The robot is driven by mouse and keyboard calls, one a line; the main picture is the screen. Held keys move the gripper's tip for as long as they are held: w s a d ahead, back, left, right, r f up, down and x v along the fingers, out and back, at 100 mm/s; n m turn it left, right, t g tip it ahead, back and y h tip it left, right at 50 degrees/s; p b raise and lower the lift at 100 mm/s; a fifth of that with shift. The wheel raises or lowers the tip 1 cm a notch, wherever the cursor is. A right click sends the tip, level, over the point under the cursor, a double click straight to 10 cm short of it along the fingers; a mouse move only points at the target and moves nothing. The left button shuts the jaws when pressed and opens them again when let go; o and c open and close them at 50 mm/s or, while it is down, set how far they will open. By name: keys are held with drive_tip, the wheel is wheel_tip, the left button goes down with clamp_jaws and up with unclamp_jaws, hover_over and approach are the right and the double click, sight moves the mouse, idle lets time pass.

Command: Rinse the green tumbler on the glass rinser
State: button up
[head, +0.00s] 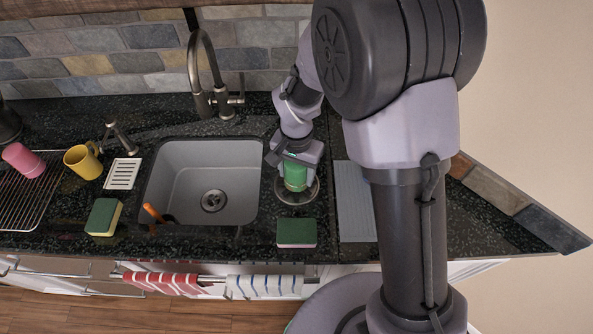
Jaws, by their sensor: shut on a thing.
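The green tumbler (295,177) is in my gripper (293,165), to the right of the sink in the head view. My gripper is shut on it from above and behind, and hides part of it. The glass rinser (311,190) is a round dark metal disc set at the counter's right side by the sink. The tumbler is over the rinser; I cannot tell whether it touches it. The tumbler looks roughly upright, but its mouth and base are not clear.
The grey sink (175,200) lies left of the rinser, with a tall faucet (205,75) behind. A sponge (296,232) lies in front of the rinser, and a grey mat (353,200) to its right. A yellow mug (83,161) and pink cup (22,160) stand left.

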sight(297, 171)
drive_tip(key=shift+f+b, duration=0.55)
idle(2.3)
wheel_tip(297, 171, up, 7)
drive_tip(key=p, duration=0.5)
drive_tip(key=shift+r, duration=0.1)
idle(0.4)
